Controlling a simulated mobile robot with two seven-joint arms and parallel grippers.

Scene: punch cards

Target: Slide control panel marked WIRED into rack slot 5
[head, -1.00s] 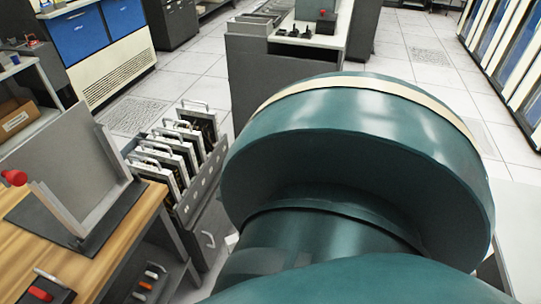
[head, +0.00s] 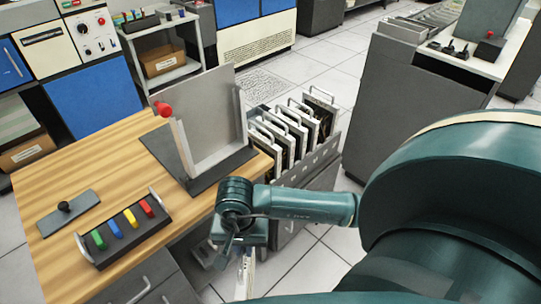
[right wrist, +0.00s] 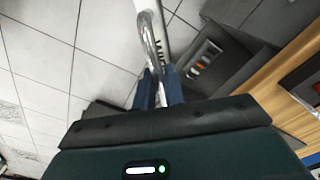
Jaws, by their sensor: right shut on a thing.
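My right gripper (head: 246,258) hangs beside the front right corner of the wooden table. In the right wrist view its two blue fingers (right wrist: 159,90) are shut on a metal handle (right wrist: 148,38) on the edge of a pale control panel (right wrist: 155,22). In the head view only a narrow pale strip of this panel (head: 243,282) shows below the gripper. No WIRED marking can be read. My left gripper is not in view.
On the wooden table (head: 95,155) are an upright grey plate fixture with a red knob (head: 163,108), a black tray of coloured-handled tools (head: 122,230) and a small knobbed plate (head: 68,211). A grey cabinet (head: 410,110) stands right of the rack, with open floor between.

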